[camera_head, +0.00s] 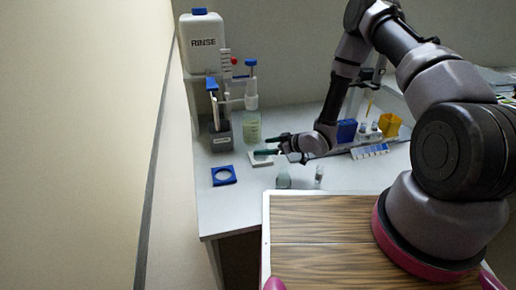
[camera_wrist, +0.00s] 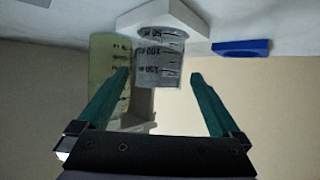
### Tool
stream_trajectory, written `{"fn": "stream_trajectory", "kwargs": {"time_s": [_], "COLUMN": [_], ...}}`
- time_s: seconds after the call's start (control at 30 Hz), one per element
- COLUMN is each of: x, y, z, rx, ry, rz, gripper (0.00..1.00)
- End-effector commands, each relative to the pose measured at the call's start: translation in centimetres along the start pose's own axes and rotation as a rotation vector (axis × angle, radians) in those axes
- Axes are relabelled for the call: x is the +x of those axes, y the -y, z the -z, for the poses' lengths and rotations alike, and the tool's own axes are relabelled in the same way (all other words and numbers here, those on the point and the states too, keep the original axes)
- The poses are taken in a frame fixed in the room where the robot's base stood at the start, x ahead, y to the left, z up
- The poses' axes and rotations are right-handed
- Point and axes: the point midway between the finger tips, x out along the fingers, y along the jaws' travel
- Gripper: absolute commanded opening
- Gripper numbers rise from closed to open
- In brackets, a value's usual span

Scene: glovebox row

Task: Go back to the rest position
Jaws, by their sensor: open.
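My gripper (camera_head: 272,146) reaches left over the bench, with its teal fingers close to a white square plate (camera_head: 262,159). In the wrist view my gripper (camera_wrist: 161,78) is open, with nothing clamped. A clear graduated beaker (camera_wrist: 158,62) stands on the white plate (camera_wrist: 165,14), seen upside down in this view. It shows in the gap between the fingers, apart from both; how deep it sits between them is hard to tell. I cannot make out this beaker clearly in the head view.
A bottle of pale green liquid (camera_head: 252,128) stands behind the plate, and a blue ring holder (camera_head: 224,176) lies at left. Small clear vessels (camera_head: 283,180) stand near the front edge. The RINSE container (camera_head: 203,45) is at back left. Yellow and blue boxes (camera_head: 389,125) are at right.

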Motion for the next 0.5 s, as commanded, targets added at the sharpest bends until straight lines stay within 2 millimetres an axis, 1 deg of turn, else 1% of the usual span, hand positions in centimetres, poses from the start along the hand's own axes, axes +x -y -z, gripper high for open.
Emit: {"fn": "stream_trajectory", "kwargs": {"time_s": [0.03,0.13,0.5], "x": [-0.6,-1.4,-1.7], "y": [0.0,0.0,-0.2], "z": [0.0,0.0,0.0], "rx": [0.002,0.002,-0.005], "ry": [0.000,0.000,0.003], "rz": [-0.001,-0.001,0.001], "gripper": [1.00,1.00,1.00]}}
